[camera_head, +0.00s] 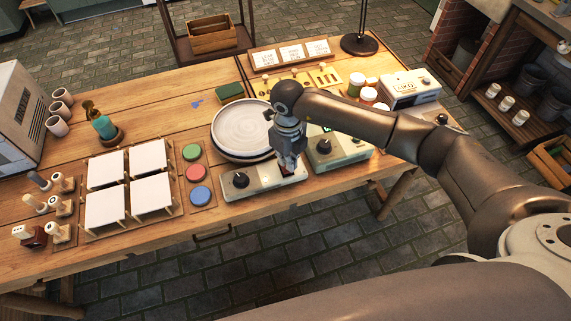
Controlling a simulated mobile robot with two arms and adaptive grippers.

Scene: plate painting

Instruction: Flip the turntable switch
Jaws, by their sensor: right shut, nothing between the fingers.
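The turntable (240,128) has a round pale plate on top and stands near the middle of the table. Its control box (259,184) sits in front of it, with a black knob (240,180) on its left part. My right gripper (289,170) points down over the right part of this box. It is shut and empty. The fingertips and my arm hide that end of the box, so the switch and any contact cannot be made out. My left gripper is not in view.
A second box with a black knob (325,147) stands close to the right of my gripper. Green, red (195,173) and blue discs lie to the left, beside white tiles (149,155) on racks. Jars (368,96) and a white device (409,90) stand behind my arm.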

